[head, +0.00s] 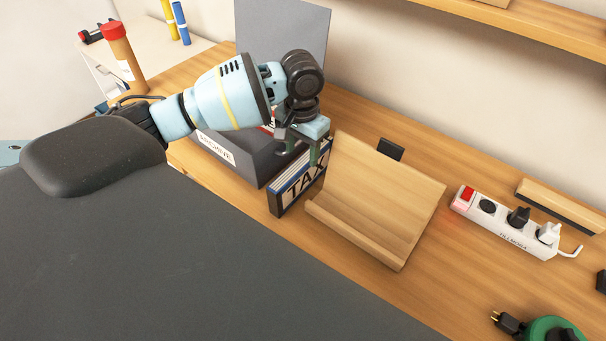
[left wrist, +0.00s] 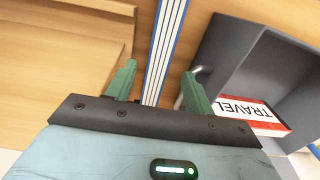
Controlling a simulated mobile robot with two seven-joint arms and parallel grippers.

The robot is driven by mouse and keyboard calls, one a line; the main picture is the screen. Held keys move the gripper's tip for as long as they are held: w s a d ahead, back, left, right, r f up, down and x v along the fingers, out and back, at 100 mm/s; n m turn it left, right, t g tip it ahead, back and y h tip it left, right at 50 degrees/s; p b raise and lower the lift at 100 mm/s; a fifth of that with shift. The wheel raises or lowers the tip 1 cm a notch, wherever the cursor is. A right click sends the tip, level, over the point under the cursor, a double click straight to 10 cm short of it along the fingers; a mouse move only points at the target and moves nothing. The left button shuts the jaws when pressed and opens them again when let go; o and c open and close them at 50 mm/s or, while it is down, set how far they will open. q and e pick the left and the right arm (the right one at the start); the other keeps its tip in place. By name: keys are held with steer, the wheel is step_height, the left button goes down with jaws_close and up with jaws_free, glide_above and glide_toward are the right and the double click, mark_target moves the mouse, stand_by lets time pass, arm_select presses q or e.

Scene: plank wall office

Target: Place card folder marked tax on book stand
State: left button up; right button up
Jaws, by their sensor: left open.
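The card folder marked TAX (head: 296,192) stands upright on the desk, between the grey archive box and the book stand. The wooden book stand (head: 372,198) is just right of it and looks empty. My left gripper (head: 300,153) is open above the folder, its green fingers pointing down. In the left wrist view, the folder's blue and white striped edge (left wrist: 165,40) runs between the two spread fingers of the gripper (left wrist: 159,72), with gaps on both sides. The stand's wood (left wrist: 60,50) shows on the left there. My right gripper is not in view.
The grey archive box (head: 235,170) stands close left of the folder; a TRAVEL folder (left wrist: 245,115) is inside it. A white power strip (head: 505,222) with plugs lies right of the stand. A green round object (head: 553,330) lies at the lower right.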

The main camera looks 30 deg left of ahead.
mark_target(302, 161)
arm_select(q)
steer(key=shift+d+f, duration=0.15)
steer(key=shift+f, duration=2.4)
steer(key=shift+c, duration=0.4)
jaws_close()
